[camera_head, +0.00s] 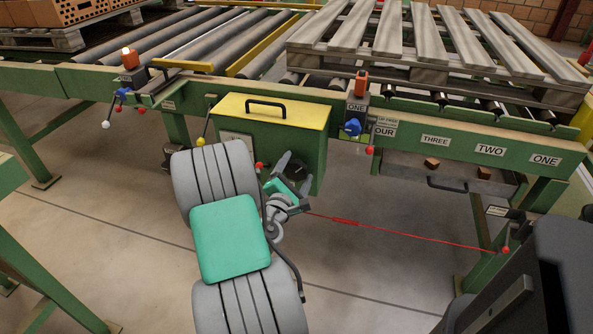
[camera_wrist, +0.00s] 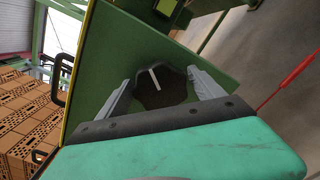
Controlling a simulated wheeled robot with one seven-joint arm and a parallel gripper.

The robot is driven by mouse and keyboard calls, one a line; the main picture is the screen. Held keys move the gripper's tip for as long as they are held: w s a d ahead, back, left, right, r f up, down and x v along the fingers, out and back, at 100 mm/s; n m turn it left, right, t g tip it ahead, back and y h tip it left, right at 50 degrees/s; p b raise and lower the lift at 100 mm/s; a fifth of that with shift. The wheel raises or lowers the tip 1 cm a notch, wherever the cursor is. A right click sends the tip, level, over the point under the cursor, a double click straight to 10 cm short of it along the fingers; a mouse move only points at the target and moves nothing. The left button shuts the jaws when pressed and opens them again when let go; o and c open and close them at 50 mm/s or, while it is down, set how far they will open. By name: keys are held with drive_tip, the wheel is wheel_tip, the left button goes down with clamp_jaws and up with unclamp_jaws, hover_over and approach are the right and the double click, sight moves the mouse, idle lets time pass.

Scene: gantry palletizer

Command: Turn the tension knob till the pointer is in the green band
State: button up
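The tension knob (camera_wrist: 158,88) is dark and lobed, with a white line across its upper part, in the wrist view. It sits on the green side face of a box (camera_head: 312,152) with a yellow lid. My gripper (camera_head: 293,177) is at that face in the head view. In the wrist view my gripper's two grey fingers (camera_wrist: 160,78) stand open, one on each side of the knob. A gap shows on both sides, slightly wider on the left. The knob's lower edge is close to my gripper's dark front edge. I cannot make out a green band or a separate pointer.
A red cord (camera_head: 400,233) runs from near my gripper to a green post at right. The box has a black handle (camera_head: 267,104) on top. A roller conveyor (camera_head: 190,45) and a wooden pallet (camera_head: 430,60) lie behind. Open floor (camera_head: 110,235) is at left.

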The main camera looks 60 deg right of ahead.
drive_tip(key=c, duration=1.1)
drive_tip(key=shift+m, duration=0.4)
drive_tip(key=m+b, duration=0.1)
drive_tip(key=m, duration=0.1)
drive_tip(key=m+b, duration=0.1)
drive_tip(key=m, duration=0.2)
drive_tip(key=shift+s+f, duration=0.1)
drive_tip(key=shift+f, duration=0.1)
drive_tip(key=m+b, duration=0.3)
drive_tip(key=m, duration=0.2)
drive_tip(key=shift+f+m, duration=0.15)
drive_tip(key=shift+m, duration=0.15)
drive_tip(key=m+b, duration=0.4)
drive_tip(key=m, duration=0.1)
drive_tip(key=shift+f, duration=0.15)
drive_tip(key=m+b, duration=0.3)
drive_tip(key=m, duration=0.1)
drive_tip(key=shift+b, duration=0.4)
drive_tip(key=shift+m+b, duration=0.45)
drive_tip(key=shift+m, duration=0.25)
